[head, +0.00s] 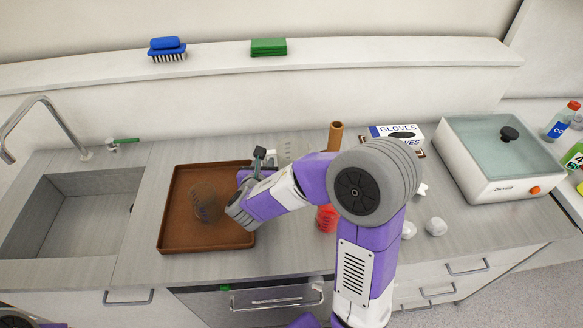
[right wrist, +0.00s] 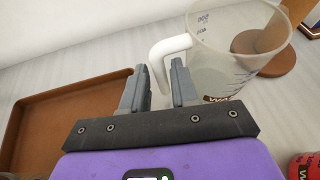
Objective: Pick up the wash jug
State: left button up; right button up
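The wash jug (right wrist: 228,60) is a clear, see-through jug with blue marks, a dark label low down and a white handle. It stands upright on the counter in the right wrist view. In the head view only a faint part of the jug (head: 285,150) shows behind my right arm. My right gripper (right wrist: 158,80) is open, with its two grey fingers apart. The white handle (right wrist: 169,46) comes down at the gap between the fingertips; I cannot tell whether they touch it. The right gripper also shows in the head view (head: 264,160). My left gripper is not in view.
A brown tray (head: 170,225) holding a dark see-through round object (head: 207,202) lies left of the gripper. A sink (head: 75,210) is further left. A brown upright cylinder (head: 335,136), a gloves box (head: 397,132), a red object (head: 327,218) and a water bath (head: 500,165) stand right.

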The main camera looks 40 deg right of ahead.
jog(key=x, duration=0.4)
jog(key=shift+b, duration=0.35)
jog(key=shift+r, duration=0.1)
grip_shut()
